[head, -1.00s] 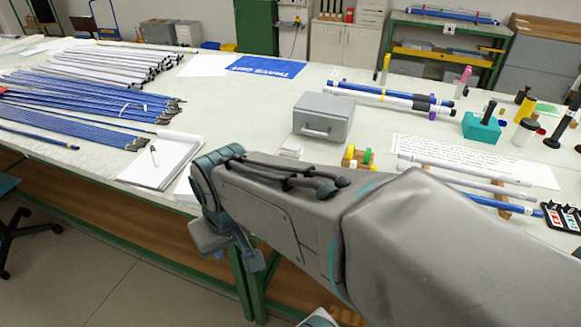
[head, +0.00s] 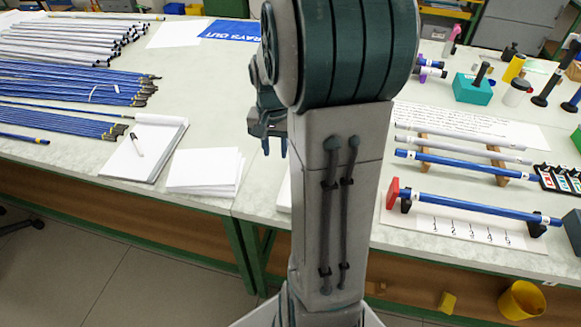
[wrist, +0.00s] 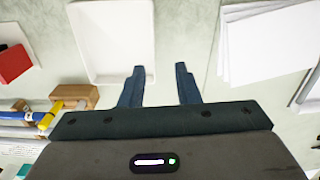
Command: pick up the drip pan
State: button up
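The drip pan is a shallow white tray with a low rim; it lies on the table ahead of my fingers in the wrist view (wrist: 112,38). In the head view my arm hides most of it, and a white sliver (head: 284,197) shows beside the arm. My gripper (wrist: 160,74) is open and empty. In the wrist view its left finger is in line with the pan's near right corner, and its right finger is over bare table to the right of the pan. In the head view my gripper (head: 274,147) hangs above the table, partly hidden by my arm.
A stack of white paper (head: 205,170) and a notepad with a pen (head: 145,148) lie left of the pan. A blue rod on stands with a red end block (head: 392,193) lies to the right. A yellow bucket (head: 521,299) stands below the table.

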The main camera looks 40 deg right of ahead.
jog(key=shift+m, duration=0.4)
jog(key=f, duration=0.3)
jog(key=d+f, duration=0.1)
jog(key=f, duration=0.2)
jog(key=d+f, duration=0.1)
jog(key=f, duration=0.2)
jog(key=shift+w+f, duration=0.35)
jog(key=shift+d+f+p, duration=0.2)
jog(key=shift+f, duration=1.1)
jog(key=shift+d+f+p, duration=0.15)
jog(key=shift+f, duration=1.15)
grip_shut()
